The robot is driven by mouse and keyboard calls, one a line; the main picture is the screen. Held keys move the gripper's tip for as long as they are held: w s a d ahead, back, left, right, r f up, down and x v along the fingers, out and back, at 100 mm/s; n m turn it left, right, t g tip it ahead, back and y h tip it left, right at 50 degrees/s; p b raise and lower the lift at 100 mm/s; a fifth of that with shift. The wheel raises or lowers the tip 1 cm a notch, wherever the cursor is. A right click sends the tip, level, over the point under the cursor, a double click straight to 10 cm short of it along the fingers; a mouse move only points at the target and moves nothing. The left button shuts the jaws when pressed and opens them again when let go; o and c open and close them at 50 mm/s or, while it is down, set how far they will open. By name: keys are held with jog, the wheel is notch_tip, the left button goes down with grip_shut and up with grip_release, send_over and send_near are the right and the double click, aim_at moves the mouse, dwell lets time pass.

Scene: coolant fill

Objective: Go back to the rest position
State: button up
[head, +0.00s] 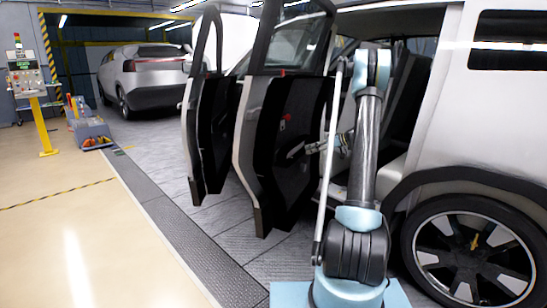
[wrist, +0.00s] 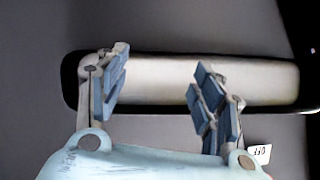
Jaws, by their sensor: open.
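My gripper (head: 325,146) is beside the inner side of an open car door (head: 290,140) in the head view, at the end of my raised, bent arm. In the wrist view my gripper (wrist: 160,78) is open, with its two blue-padded fingers well apart and nothing between them. Behind the fingers is a long pale panel (wrist: 165,80) with rounded ends and a dark rim. I cannot tell whether the fingers touch it. A small white tag marked "OFF" (wrist: 259,154) shows at the lower right.
The white car (head: 440,130) with its rear wheel (head: 473,255) is close on the right. A second open door (head: 208,130) stands further left. A yellow-post control panel (head: 28,80) and a tool crate (head: 93,133) are at the left. The beige floor (head: 75,220) there is clear.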

jog(key=s+a+r+m+g+h, duration=0.1)
jog(key=s+a+r+m+h, duration=0.15)
jog(key=s, duration=0.75)
jog(key=s+a+r+m+g+h, duration=0.1)
jog(key=s+a+r+h, duration=0.15)
jog(key=s, duration=0.75)
jog(key=s+a+r+m+h, duration=0.1)
jog(key=s+a+r+m, duration=0.15)
jog(key=s, duration=0.85)
jog(key=s+d+f+m+h, duration=0.1)
jog(key=s+d+f+h, duration=0.1)
jog(key=s, duration=0.7)
jog(key=s+d+f+m+h, duration=0.2)
jog(key=s+f, duration=0.3)
jog(key=s, duration=0.4)
jog(key=s+d+f+m+h, duration=0.1)
jog(key=s+f, duration=0.3)
jog(key=s, duration=0.5)
jog(key=shift+s+d+f+m+g+h, duration=0.25)
jog(key=shift+s+d+h, duration=0.2)
jog(key=shift+h, duration=0.25)
